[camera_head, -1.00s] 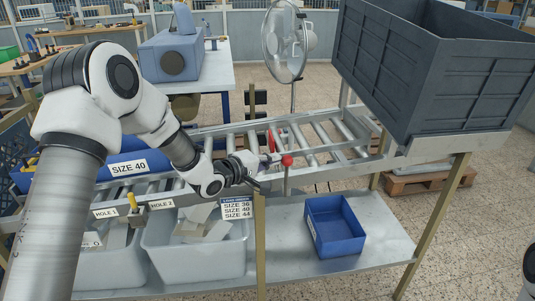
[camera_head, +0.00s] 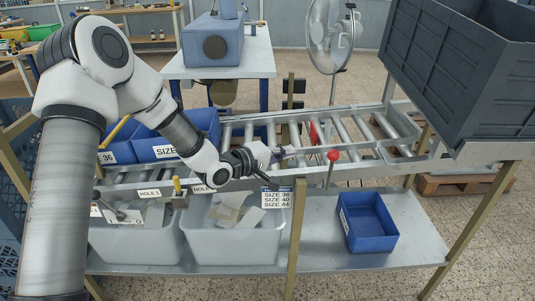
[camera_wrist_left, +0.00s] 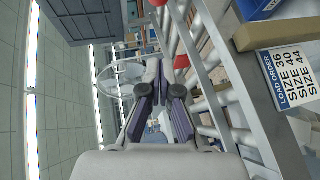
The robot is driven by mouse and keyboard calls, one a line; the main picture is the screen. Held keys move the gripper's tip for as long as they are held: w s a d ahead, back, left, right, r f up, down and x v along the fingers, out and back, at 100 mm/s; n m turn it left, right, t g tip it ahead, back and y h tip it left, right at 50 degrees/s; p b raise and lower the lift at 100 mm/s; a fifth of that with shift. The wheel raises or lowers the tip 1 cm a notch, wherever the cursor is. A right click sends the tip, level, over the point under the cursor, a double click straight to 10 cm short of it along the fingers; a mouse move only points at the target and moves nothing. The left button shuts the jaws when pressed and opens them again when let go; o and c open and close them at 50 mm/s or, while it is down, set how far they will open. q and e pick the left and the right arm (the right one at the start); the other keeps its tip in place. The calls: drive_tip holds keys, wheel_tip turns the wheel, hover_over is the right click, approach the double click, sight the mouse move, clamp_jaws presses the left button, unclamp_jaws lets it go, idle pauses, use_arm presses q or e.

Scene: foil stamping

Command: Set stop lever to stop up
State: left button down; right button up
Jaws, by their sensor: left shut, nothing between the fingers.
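The stop lever has a round red knob (camera_head: 332,155) on a thin upright metal rod at the front rail of the roller conveyor. A red upright piece (camera_head: 314,132) stands among the rollers behind it. My left gripper (camera_head: 286,152) is shut and empty, above the rollers to the left of the knob, with a clear gap between them. My right gripper is out of view.
A large dark crate (camera_head: 460,70) stands at the conveyor's right end. Blue size boxes (camera_head: 118,152) sit at its left. A load order sign (camera_head: 277,197) hangs on the front rail. Grey bins (camera_head: 235,240) and a blue tray (camera_head: 367,222) are on the shelf below.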

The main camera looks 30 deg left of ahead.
use_arm(q)
drive_tip(key=v, duration=0.2)
drive_tip(key=d+v, duration=0.1)
drive_tip(key=v, duration=0.1)
drive_tip(key=shift+s+a, duration=0.1)
drive_tip(key=shift+s, duration=0.15)
drive_tip(key=shift+a, duration=0.1)
